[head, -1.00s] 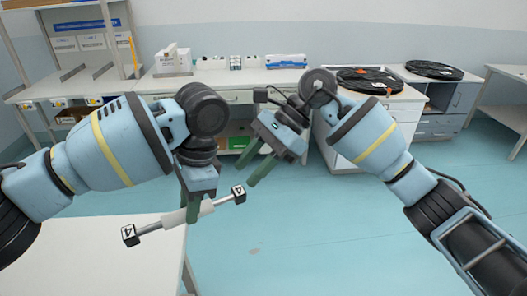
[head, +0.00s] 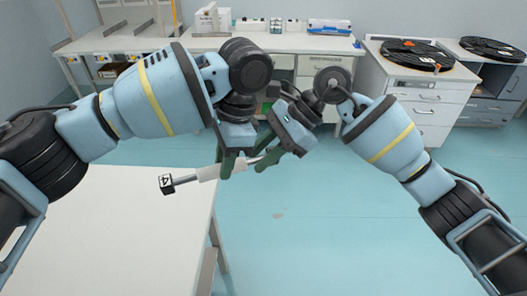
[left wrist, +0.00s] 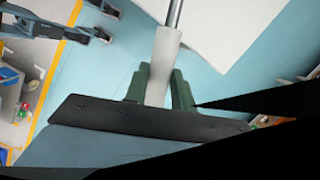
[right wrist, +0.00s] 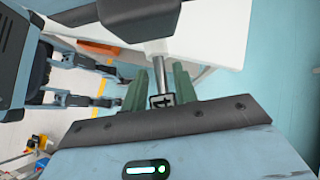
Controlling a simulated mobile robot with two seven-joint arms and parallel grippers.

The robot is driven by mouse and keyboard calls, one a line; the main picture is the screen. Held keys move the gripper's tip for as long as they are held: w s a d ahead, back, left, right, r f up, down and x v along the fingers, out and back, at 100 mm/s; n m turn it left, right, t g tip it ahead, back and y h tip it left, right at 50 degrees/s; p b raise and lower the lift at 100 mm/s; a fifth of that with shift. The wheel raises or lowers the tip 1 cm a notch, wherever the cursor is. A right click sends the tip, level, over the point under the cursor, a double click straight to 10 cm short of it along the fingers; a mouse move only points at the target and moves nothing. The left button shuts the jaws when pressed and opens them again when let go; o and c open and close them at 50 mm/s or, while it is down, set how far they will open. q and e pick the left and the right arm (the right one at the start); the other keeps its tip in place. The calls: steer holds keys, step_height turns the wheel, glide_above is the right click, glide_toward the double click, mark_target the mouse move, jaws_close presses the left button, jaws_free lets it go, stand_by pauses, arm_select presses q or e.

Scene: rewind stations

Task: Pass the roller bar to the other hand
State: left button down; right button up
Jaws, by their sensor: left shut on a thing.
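The roller bar (head: 208,173) has a white sleeve, thin grey rods and a dark end block marked 4. My left gripper (head: 229,168) is shut on its white sleeve, which also shows in the left wrist view (left wrist: 163,65). The bar is held in the air, tilted up to the right. My right gripper (head: 280,156) is at the bar's right end. In the right wrist view, the rod and end block (right wrist: 162,101) lie between its green fingers, which look open with narrow gaps beside the rod. In the head view the right fingers hide that end.
A white table (head: 110,235) is below at the left, its right edge under the bar. Cabinets with black reels (head: 415,55) stand at the back right. A back bench (head: 280,42) holds boxes. The floor to the right is clear.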

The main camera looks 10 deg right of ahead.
steer(key=c, duration=0.5)
arm_select(q)
steer(key=c, duration=1.1)
jaws_free()
arm_select(e)
jaws_close()
arm_select(q)
steer(key=shift+r, duration=0.15)
steer(key=v, duration=1.2)
